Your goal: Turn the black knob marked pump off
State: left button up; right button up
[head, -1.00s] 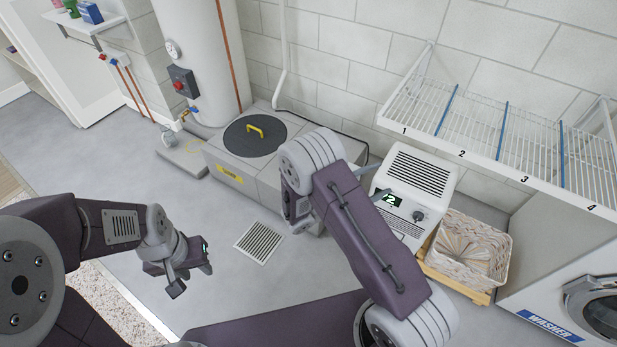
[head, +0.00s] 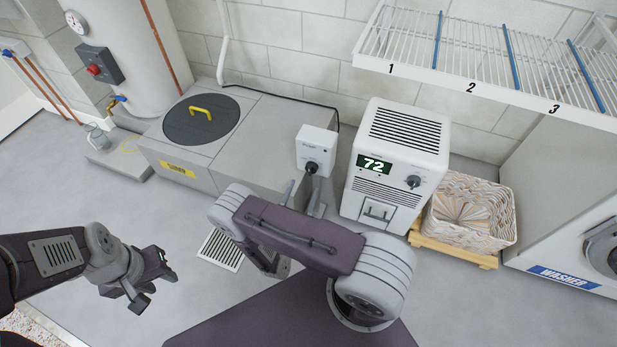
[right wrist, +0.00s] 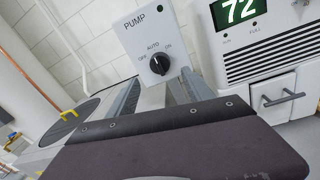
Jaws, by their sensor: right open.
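The black pump knob (head: 312,168) is on the front of a small white box (head: 316,142) at the right end of the grey sump cover. In the right wrist view the box reads PUMP, with OFF, AUTO and ON around the knob (right wrist: 160,64). I cannot tell for certain which mark the knob points to. My right gripper (head: 303,193) is open just in front of and below the knob. In the right wrist view its two fingers (right wrist: 160,92) stand apart on either side below the knob, with no contact visible. My left gripper (head: 152,282) hangs over the floor at the left, away from the box.
A white dehumidifier (head: 399,140) showing 72, with its own dark knob (head: 413,182), stands close to the right of the box. A wicker basket (head: 470,212), washer (head: 570,250) and wire shelf (head: 480,60) are farther right. The sump lid (head: 201,120) has a yellow handle.

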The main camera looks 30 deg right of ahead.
aim_at(310, 173)
jog(key=b+x, duration=0.2)
jog(key=x, duration=0.4)
jog(key=shift+w+d+f, duration=0.15)
jog(key=shift+f, duration=0.05)
jog(key=shift+w+d+r, duration=0.1)
jog(key=shift+w+d, duration=0.15)
grip_shut()
